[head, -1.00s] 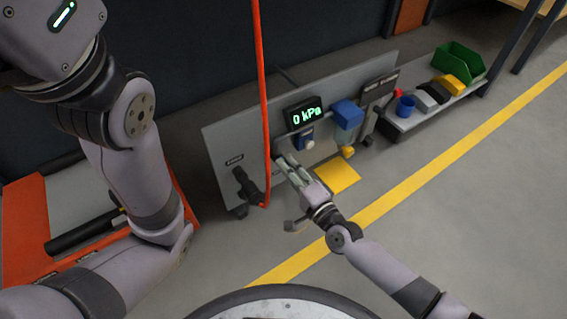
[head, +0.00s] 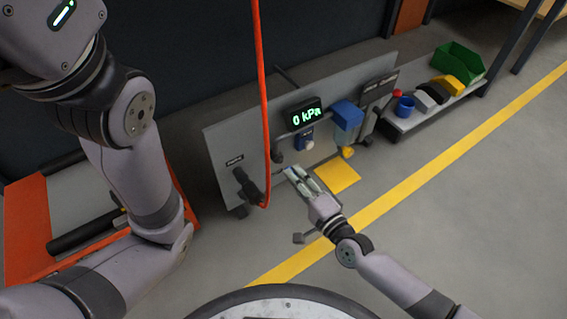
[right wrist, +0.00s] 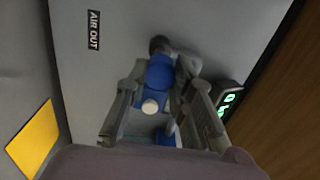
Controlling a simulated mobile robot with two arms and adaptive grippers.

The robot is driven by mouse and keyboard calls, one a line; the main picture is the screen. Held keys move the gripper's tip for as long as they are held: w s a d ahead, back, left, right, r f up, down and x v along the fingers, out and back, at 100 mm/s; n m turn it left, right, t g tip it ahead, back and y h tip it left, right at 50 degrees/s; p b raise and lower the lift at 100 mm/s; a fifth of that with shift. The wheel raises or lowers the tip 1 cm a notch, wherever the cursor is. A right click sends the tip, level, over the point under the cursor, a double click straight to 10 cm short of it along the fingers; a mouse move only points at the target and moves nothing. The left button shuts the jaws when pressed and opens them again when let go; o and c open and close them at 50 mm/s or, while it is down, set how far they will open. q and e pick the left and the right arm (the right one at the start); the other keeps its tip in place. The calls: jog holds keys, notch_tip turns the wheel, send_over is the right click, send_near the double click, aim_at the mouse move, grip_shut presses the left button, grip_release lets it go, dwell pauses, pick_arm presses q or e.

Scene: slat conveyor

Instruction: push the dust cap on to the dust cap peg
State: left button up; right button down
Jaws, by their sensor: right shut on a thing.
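My right gripper (head: 292,171) is in front of the lower middle of the grey panel, with its fingers pointing at it. In the right wrist view a rounded blue piece (right wrist: 160,72), which looks like the dust cap, shows between the fingertips; the blue fitting behind makes its outline hard to separate. Just beyond it a short dark stub (right wrist: 160,43) stands out from the panel; I cannot tell surely that it is the dust cap peg. The stub also shows in the head view (head: 277,156), up and left of the fingertips, apart from them. My left gripper is out of view.
The panel (head: 222,140) carries a 0 kPa display (head: 307,116), a blue fitting and a blue-topped bowl (head: 346,115). A red hose (head: 264,100) hangs just left of my gripper. A yellow floor patch (head: 338,174) lies right. A low shelf with bins stands farther right.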

jog(key=shift+v, duration=1.2)
